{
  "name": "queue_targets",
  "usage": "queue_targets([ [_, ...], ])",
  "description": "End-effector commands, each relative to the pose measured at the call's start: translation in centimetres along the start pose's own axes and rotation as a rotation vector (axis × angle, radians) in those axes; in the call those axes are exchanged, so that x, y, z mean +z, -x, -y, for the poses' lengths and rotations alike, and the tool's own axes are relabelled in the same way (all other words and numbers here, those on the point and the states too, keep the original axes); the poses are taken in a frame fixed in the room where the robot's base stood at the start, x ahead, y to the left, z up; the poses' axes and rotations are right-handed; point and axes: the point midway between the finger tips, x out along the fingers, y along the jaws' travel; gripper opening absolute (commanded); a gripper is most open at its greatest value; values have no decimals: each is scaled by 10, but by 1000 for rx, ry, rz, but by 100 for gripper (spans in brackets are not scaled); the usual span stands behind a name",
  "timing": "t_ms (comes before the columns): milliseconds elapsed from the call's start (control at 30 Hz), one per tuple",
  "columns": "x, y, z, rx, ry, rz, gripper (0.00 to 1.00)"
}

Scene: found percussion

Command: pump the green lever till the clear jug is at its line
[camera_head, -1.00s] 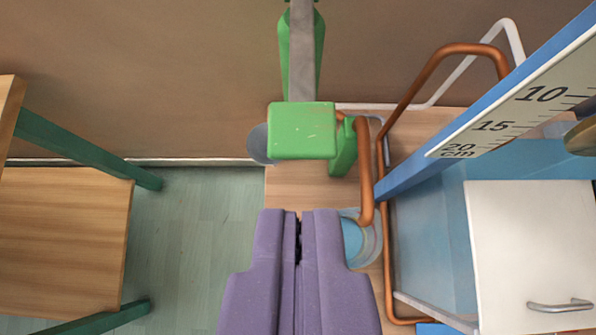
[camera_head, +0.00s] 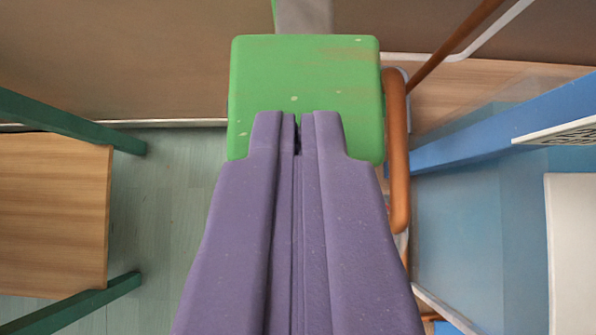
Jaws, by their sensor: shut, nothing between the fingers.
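The green lever's block-like head (camera_head: 306,75) fills the upper middle of the view, with paint chips on its top face. A grey bar (camera_head: 304,15) shows behind it at the top edge. My gripper (camera_head: 298,118) is purple, with its two fingers shut together and nothing between them. Its tips overlap the near part of the green block in the picture; I cannot tell whether they touch it. The clear jug and its line cannot be made out; my gripper and the green block cover the area below.
A copper pipe (camera_head: 397,150) runs close along the block's right side. Further right are a blue beam (camera_head: 465,140) and a white panel (camera_head: 572,250). A wooden table with green legs (camera_head: 50,210) stands at left. Pale green floor (camera_head: 170,200) lies open between.

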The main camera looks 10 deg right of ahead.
Motion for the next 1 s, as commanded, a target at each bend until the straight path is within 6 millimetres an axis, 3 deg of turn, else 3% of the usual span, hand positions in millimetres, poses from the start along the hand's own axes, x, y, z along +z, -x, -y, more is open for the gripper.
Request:
queue_targets([
  [333, 5, -4, 0, 0, 0, 1, 0],
  [700, 53, -56, 0, 0, 1, 1, 0],
  [1000, 55, -55, 0, 1, 2, 9, 0],
])
